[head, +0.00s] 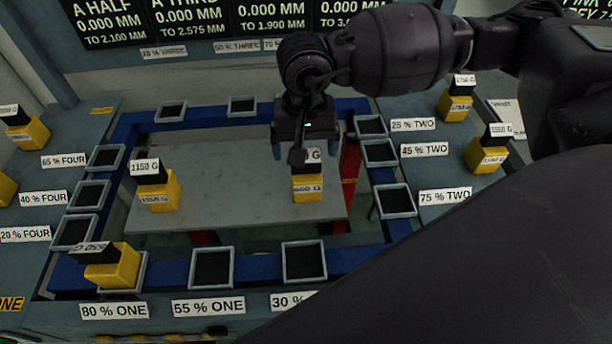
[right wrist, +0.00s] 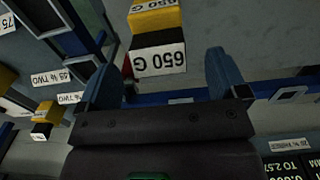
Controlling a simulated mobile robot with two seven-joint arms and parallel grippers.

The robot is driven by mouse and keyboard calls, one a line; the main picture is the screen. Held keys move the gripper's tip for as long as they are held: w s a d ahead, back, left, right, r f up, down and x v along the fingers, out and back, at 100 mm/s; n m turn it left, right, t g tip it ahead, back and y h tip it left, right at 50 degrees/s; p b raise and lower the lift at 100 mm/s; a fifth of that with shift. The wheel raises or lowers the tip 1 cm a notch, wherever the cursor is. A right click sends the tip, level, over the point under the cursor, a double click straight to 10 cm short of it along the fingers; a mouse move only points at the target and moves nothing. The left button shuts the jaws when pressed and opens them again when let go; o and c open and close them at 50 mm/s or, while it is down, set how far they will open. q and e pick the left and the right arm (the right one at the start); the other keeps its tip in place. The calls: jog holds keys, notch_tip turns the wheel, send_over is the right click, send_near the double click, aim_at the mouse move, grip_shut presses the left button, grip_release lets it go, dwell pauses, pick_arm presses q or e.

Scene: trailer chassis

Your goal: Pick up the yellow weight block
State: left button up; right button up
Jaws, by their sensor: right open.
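Several yellow weight blocks with black tops and white labels are in view. The 650 G block (head: 307,190) stands on the grey plate, and its label reads 650 G in the right wrist view (right wrist: 157,50). My right gripper (head: 305,152) is open above this block and partly hides its black top. In the right wrist view the block shows beyond and between the two blue fingers, with nothing gripped. An 1150 G block (head: 158,192) stands at the left of the plate. My left gripper is not in view.
The grey plate (head: 235,185) lies inside a blue frame (head: 260,266) lined with square trays, several empty. One yellow block (head: 118,268) sits tilted at the 80% ONE tray. More blocks stand on the right bench (head: 487,155) and left bench (head: 28,133). My arm covers the lower right.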

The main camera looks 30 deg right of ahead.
aim_at(306, 174)
notch_tip(306, 174, down, 3)
jog(key=shift+s+f, duration=0.1)
jog(key=shift+d, duration=0.1)
grip_shut()
dwell(0.6)
